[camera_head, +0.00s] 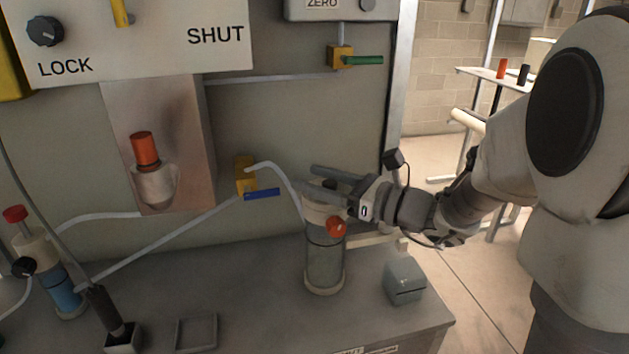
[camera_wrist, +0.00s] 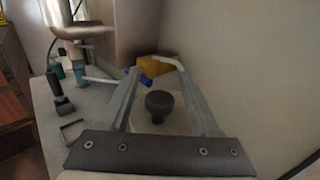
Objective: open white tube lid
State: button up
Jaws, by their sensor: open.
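A clear upright tube (camera_head: 324,262) stands on the grey bench in the head view. Its white lid (camera_head: 318,213) is on top, partly hidden by my gripper (camera_head: 308,179). In the wrist view, a dark round knob (camera_wrist: 159,104) stands on the white lid (camera_wrist: 150,126). The two fingers of my gripper (camera_wrist: 158,70) are apart, one on each side of the knob, with gaps between. Nothing is held. An orange-red knob (camera_head: 336,226) sits on the tube's side near the top.
A pale hose (camera_head: 284,175) runs from a yellow valve (camera_head: 245,175) with a blue handle (camera_head: 262,193) down behind my gripper. A grey box (camera_head: 404,281) stands right of the tube. A tube with blue liquid (camera_head: 64,297) stands far left. The bench left of the tube is mostly clear.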

jog(key=shift+w+a, duration=0.1)
jog(key=shift+a, duration=0.05)
jog(key=shift+c, duration=0.3)
grip_shut()
dwell(1.1)
